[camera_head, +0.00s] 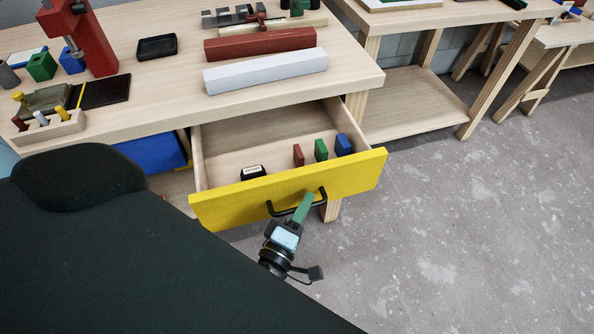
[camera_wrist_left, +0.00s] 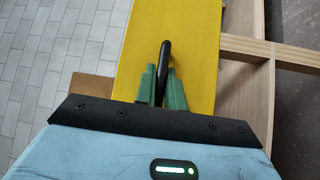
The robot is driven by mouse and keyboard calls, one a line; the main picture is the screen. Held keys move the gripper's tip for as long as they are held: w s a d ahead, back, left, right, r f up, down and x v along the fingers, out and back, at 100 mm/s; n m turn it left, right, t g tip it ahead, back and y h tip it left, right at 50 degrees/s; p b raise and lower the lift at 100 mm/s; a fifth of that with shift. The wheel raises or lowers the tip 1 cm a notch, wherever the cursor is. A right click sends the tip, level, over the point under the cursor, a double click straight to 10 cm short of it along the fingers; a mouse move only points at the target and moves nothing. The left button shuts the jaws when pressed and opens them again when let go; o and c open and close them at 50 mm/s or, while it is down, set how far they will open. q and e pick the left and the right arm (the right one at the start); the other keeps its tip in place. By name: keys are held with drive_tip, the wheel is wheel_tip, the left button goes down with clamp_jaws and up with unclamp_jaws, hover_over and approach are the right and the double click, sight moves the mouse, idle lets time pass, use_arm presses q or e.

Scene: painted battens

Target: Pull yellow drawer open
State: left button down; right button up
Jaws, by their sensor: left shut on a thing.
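The yellow drawer (camera_head: 225,208) stands pulled out from under the workbench, with its inside in view. Its black bar handle (camera_head: 283,211) is on the front face. My left gripper (camera_head: 304,205) has green fingers and is at the right part of the handle. In the left wrist view the fingers (camera_wrist_left: 161,85) are shut around the black handle (camera_wrist_left: 164,55), in front of the yellow face (camera_wrist_left: 198,60). Inside the drawer are a red block (camera_head: 298,155), a green block (camera_head: 321,150), a blue block (camera_head: 344,145) and a small black item (camera_head: 253,173). My right gripper is not in view.
The workbench top (camera_head: 170,92) holds a white batten (camera_head: 265,71), a red batten (camera_head: 260,43), a red press (camera_head: 82,38) and a black tray (camera_head: 157,47). A blue thing (camera_head: 155,153) is under the bench, left of the drawer. The grey floor (camera_head: 450,220) to the right is clear.

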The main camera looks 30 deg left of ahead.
use_arm(q)
drive_tip(key=shift+s+d, duration=0.7)
drive_tip(key=shift+d, duration=0.15)
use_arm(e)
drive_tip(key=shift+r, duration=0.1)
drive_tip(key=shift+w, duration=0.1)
use_arm(q)
drive_tip(key=c, duration=1.5)
unclamp_jaws()
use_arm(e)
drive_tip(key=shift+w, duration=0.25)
use_arm(q)
drive_tip(key=s+f+b, duration=0.1)
drive_tip(key=s, duration=0.6)
drive_tip(key=shift+s+d, duration=0.25)
drive_tip(key=shift+s, duration=0.1)
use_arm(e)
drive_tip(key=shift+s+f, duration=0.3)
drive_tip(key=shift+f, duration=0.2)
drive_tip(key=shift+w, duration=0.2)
